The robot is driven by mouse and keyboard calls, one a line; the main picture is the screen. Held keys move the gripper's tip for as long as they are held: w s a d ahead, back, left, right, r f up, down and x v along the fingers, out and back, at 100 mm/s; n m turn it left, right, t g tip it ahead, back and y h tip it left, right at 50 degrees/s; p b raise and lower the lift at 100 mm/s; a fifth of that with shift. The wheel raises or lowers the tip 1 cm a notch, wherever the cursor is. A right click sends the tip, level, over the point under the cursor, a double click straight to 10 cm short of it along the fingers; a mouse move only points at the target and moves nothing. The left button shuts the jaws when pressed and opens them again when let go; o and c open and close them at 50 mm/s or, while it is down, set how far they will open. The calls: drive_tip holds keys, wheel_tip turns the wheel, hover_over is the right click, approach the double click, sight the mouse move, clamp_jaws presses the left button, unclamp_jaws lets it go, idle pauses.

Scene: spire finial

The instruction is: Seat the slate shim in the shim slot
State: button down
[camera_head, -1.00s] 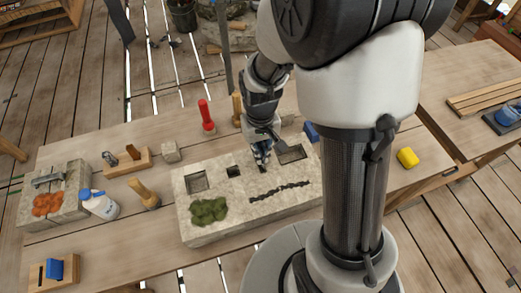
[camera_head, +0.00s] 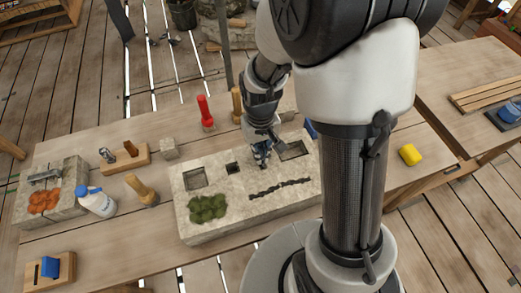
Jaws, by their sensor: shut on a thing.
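The pale stone block (camera_head: 225,226) lies on the workbench and has several recesses in its top. My gripper (camera_head: 263,160) points down at the block's top, between the small dark square hole (camera_head: 232,168) and the larger rectangular recess (camera_head: 292,149). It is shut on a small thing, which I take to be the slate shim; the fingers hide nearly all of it. The shim slot seems to lie beneath the fingertips and is hidden. I cannot tell whether the shim is in it or just above the surface.
Green moss (camera_head: 207,208) and a dark crack (camera_head: 280,188) mark the block's top. A red-handled tool (camera_head: 205,112) stands behind it. A yellow sponge (camera_head: 410,154) lies right. My arm blocks the right side.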

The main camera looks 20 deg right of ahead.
drive_tip(key=shift+f+b, duration=0.6)
drive_tip(key=shift+f, duration=0.3)
drive_tip(key=c, duration=1.7)
unclamp_jaws()
wheel_tip(320, 180, up, 12)
drive_tip(key=shift+r, duration=0.1)
